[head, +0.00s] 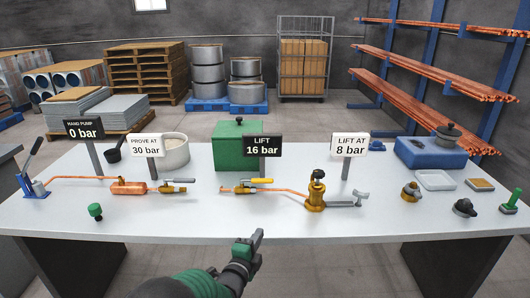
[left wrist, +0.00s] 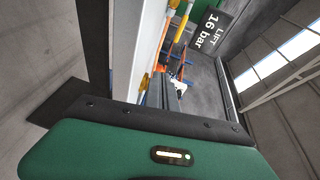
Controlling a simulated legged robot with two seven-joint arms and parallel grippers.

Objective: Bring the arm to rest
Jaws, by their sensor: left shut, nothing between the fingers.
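My left gripper (head: 257,238) is in the lower middle of the head view, in front of the table's near edge. Its fingers are shut and nothing shows between them. My green and black left arm (head: 190,284) reaches up to it from the bottom of the head view. The gripper touches nothing that I can see. In the left wrist view the green and black gripper body (left wrist: 120,155) fills the bottom, and the table and the tilted "LIFT 16 bar" sign (left wrist: 212,30) show beyond it. My right gripper is not in view.
The white table (head: 180,218) holds a blue hand pump (head: 34,184), a copper pipe piece (head: 128,187), a brass relief valve (head: 316,193), a green box (head: 238,146) and several signs. A green cap (head: 95,211) lies near the front left. The table's front middle is clear.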

